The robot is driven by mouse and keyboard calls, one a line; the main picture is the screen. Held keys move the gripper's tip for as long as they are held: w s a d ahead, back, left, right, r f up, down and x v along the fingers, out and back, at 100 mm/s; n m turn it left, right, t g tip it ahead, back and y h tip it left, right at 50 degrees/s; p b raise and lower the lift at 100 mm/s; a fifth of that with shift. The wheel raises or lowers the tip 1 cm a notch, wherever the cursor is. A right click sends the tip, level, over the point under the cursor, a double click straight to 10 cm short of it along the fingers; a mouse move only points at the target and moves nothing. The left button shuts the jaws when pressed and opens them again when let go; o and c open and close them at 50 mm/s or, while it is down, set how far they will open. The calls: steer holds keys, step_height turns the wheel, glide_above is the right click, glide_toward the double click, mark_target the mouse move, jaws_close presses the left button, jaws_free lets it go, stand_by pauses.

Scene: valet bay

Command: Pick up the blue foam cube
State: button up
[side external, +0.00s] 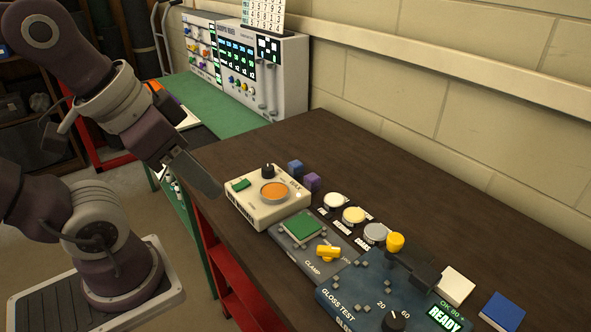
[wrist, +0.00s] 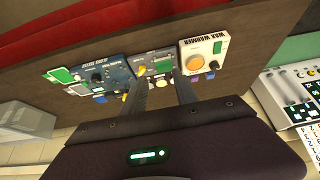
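The blue foam cube (side external: 295,167) stands on the dark brown bench, just behind the cream wax warmer and beside a purple cube (side external: 312,181). In the wrist view a small blue block that looks like the blue cube (wrist: 211,75) shows at the edge of the wax warmer, near the right finger. My gripper (side external: 207,180) is in the air to the left of the wax warmer, apart from the cube. In the wrist view my gripper (wrist: 160,80) has its two fingers spread with nothing held between them.
The wax warmer (side external: 248,204), clamp unit (side external: 313,262) and gloss tester (side external: 345,290) line the bench's front. Several labelled round jars (side external: 353,215) stand behind them. White (side external: 455,287) and blue (side external: 503,311) blocks lie at right. The bench's back is clear up to the wall.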

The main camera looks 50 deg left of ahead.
steer(key=n+g, duration=0.6)
steer(key=n, duration=1.2)
glide_above(296, 164)
step_height(296, 164, down, 15)
steer(key=shift+s+a+r, duration=0.1)
steer(key=shift+s+a, duration=0.05)
steer(key=f, duration=0.7)
steer(key=shift+w+f, duration=0.15)
steer(key=shift+w, duration=0.05)
jaws_close()
